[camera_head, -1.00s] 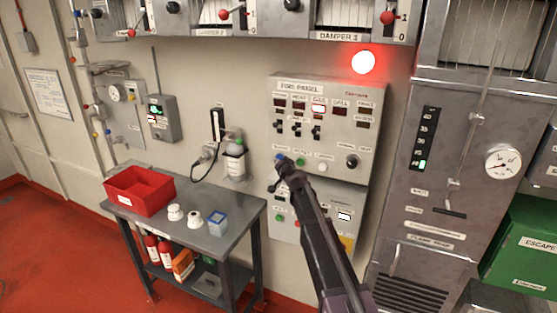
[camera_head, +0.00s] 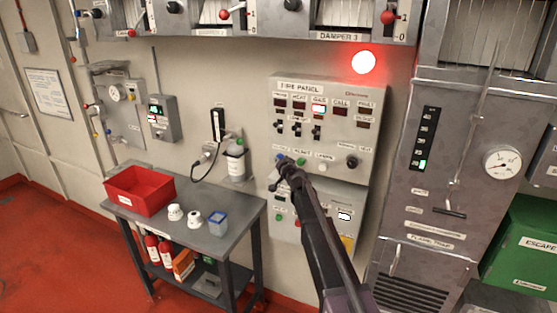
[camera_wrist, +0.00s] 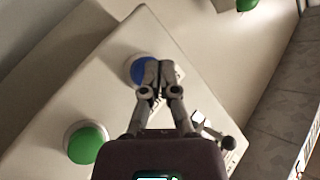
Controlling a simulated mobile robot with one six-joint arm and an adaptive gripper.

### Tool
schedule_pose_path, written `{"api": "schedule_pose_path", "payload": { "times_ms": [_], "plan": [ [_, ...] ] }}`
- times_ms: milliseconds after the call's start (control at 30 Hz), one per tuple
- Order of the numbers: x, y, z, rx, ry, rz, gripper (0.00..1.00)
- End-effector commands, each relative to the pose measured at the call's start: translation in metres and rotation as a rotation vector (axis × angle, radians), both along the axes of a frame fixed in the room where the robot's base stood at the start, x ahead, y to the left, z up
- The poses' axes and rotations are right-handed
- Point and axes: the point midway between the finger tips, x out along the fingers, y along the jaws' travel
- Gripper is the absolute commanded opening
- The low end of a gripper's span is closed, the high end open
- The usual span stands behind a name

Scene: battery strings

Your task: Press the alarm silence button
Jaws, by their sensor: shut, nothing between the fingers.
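The fire panel (camera_head: 345,130) is a grey wall box with lit indicators, small switches and a row of round buttons. The row holds a blue button (camera_head: 279,157), a green button (camera_head: 300,161) and a pale button (camera_head: 322,167). I cannot read which label names the alarm silence. My gripper (camera_head: 286,162) is shut and empty, its tips at the blue button. In the wrist view the closed fingertips (camera_wrist: 159,70) overlap the right part of the blue button (camera_wrist: 137,69); whether they touch it I cannot tell. A green button (camera_wrist: 86,143) shows at lower left.
A red lamp (camera_head: 363,62) glows above the panel. Below is a second box (camera_head: 357,203) with more buttons. A table (camera_head: 237,223) with a red bin (camera_head: 140,191) stands to the left, and a metal cabinet (camera_head: 440,200) to the right.

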Motion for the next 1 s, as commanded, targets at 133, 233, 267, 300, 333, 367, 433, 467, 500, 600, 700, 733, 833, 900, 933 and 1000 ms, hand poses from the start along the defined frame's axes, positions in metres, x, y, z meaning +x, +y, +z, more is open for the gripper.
{"api": "schedule_pose_path", "payload": {
  "times_ms": [133,233,267,300,333,367,433,467,500,600,700,733,833,900,933,1000],
  "plan": [
    [0.0016,-0.0006,0.0000,0.000,0.000,0.000,0.00],
    [0.0025,-0.0010,0.0001,0.000,-0.001,-0.001,0.00],
    [0.0027,-0.0012,0.0000,0.000,-0.001,-0.001,0.00],
    [0.0031,-0.0013,0.0000,0.000,-0.001,-0.001,0.00],
    [0.0034,-0.0014,0.0001,0.000,-0.001,-0.001,0.00],
    [0.0036,-0.0015,0.0000,0.000,-0.001,-0.001,0.00],
    [0.0042,-0.0018,0.0001,0.000,0.000,-0.001,0.00],
    [0.0045,-0.0019,0.0001,0.000,0.000,-0.001,0.00],
    [0.0048,-0.0021,0.0001,0.000,0.000,-0.001,0.00],
    [0.0058,-0.0025,0.0001,0.001,0.000,-0.002,0.00],
    [0.0065,-0.0029,0.0002,0.001,0.000,-0.002,0.00],
    [0.0068,-0.0029,0.0002,0.001,0.000,-0.002,0.00],
    [0.0076,-0.0033,0.0002,0.001,0.000,-0.002,0.00],
    [0.0083,-0.0036,0.0002,0.001,-0.001,-0.002,0.00],
    [0.0085,-0.0037,0.0002,0.001,-0.001,-0.002,0.00],
    [0.0092,-0.0039,0.0002,0.001,-0.001,-0.002,0.00]
  ]
}}
